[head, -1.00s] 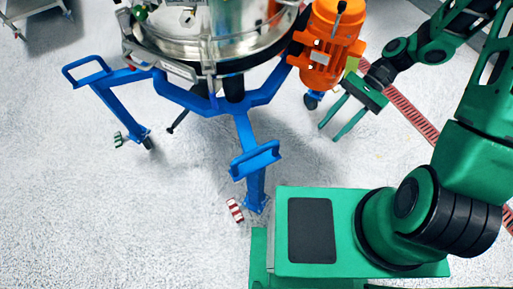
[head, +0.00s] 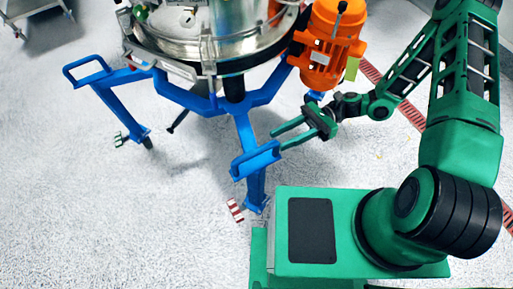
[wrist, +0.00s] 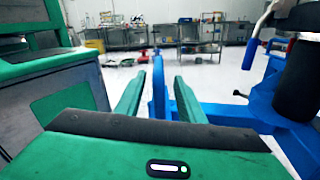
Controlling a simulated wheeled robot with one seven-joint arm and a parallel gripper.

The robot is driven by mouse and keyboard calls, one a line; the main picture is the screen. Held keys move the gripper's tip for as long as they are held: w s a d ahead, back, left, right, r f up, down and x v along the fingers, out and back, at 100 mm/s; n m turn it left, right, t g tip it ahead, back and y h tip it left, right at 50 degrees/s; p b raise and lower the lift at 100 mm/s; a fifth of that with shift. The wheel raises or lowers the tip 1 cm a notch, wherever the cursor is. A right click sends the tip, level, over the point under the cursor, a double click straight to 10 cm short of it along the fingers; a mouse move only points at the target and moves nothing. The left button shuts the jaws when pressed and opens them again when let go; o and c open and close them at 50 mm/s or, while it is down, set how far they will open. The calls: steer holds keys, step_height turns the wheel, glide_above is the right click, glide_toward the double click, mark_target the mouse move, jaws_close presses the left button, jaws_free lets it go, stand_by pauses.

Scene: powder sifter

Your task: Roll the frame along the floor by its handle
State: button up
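The blue frame (head: 240,103) stands on the floor on splayed legs and carries the steel sifter (head: 222,45). Its near handle (head: 255,160) is a blue bar loop on top of the front leg; another handle (head: 86,70) is on the left leg. My gripper (head: 277,138) is open, its two green fingers pointing left at the right end of the near handle. In the wrist view, a blue upright part of the frame (wrist: 159,85) shows between the open fingertips. I cannot tell whether the fingers touch it.
An orange motor (head: 327,45) hangs on the sifter's right side, close above my gripper. A red-and-white striped piece (head: 235,210) lies by the front leg. Steel tables (wrist: 130,38) stand far back.

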glide_toward(237, 161)
steer(key=a, duration=0.1)
steer(key=s+a, duration=0.1)
steer(key=a+f, duration=0.1)
steer(key=a, duration=0.1)
steer(key=shift+s, duration=0.2)
steer(key=shift+d, duration=0.1)
steer(key=shift+f, duration=0.1)
jaws_close()
